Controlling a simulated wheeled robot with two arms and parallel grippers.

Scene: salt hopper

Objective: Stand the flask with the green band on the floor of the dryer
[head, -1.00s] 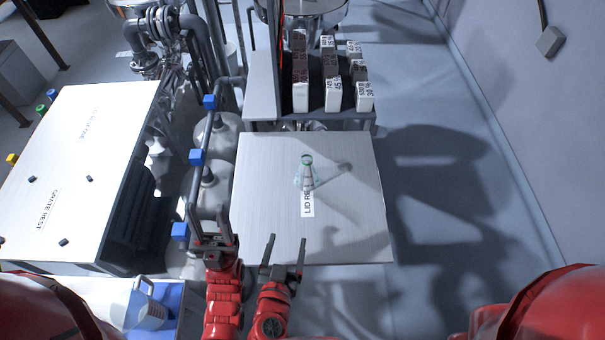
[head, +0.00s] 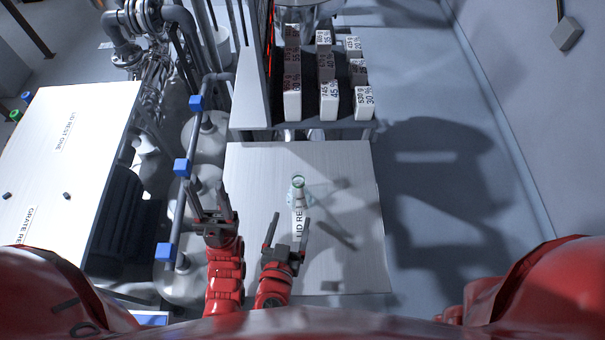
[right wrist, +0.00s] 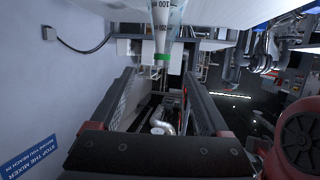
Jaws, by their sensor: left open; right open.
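The flask with the green band (head: 297,192) is clear glass and stands upright on the bare metal table, near its middle. Its green band is at the neck. My right gripper (head: 290,222) is open and empty, just on the near side of the flask and apart from it. In the right wrist view the flask (right wrist: 165,25) appears upside down at the top, beyond the open fingers (right wrist: 158,85). My left gripper (head: 208,195) is open and empty, at the table's left edge. I cannot make out a dryer in these views.
A white table (head: 75,150) is further left. Floor to the right is clear.

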